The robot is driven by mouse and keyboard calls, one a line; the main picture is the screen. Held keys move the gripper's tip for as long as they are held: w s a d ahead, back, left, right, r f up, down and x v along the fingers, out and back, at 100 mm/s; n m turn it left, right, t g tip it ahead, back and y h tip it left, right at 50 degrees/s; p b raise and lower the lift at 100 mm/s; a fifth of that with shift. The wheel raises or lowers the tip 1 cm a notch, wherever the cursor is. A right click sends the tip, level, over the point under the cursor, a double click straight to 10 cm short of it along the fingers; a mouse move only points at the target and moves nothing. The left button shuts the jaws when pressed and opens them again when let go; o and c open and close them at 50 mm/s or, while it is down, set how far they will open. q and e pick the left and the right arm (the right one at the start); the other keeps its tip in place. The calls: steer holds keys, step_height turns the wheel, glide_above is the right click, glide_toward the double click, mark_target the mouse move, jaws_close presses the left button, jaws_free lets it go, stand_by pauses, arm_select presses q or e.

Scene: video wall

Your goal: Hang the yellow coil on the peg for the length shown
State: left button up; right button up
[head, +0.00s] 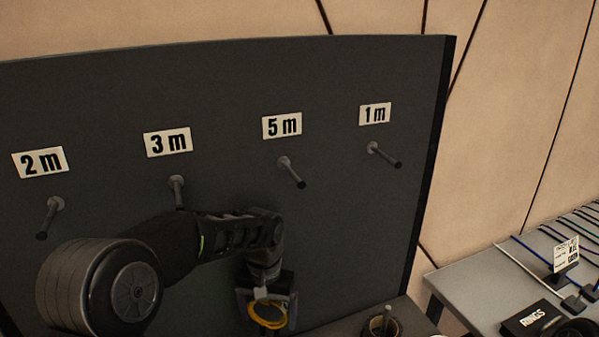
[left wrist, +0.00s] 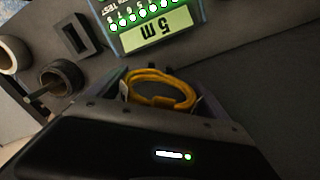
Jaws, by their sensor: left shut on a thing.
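The yellow coil (head: 268,318) is held in my left gripper (head: 266,298), low in front of the dark panel. In the left wrist view the coil (left wrist: 160,90) lies between the two fingers. The panel bears pegs labelled 2 m (head: 50,217), 3 m (head: 177,191), 5 m (head: 291,172) and 1 m (head: 384,155). All the pegs look bare. The gripper is below the 5 m peg. A tester (left wrist: 150,25) in the left wrist view has a display that reads 5 m, upside down. My right gripper is not in view.
A dark round cup (head: 381,326) holding a rod stands at the bottom, right of my gripper. On the right, a grey table (head: 465,287) bears cables, a small sign (head: 566,254) and a box marked RINGS (head: 532,318). The panel's right edge (head: 436,150) is clear.

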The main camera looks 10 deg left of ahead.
arm_select(q)
steer(key=shift+s+r, duration=0.1)
steer(key=shift+s, duration=0.15)
steer(key=shift+w, duration=0.2)
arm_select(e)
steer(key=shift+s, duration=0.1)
arm_select(q)
steer(key=shift+s, duration=0.1)
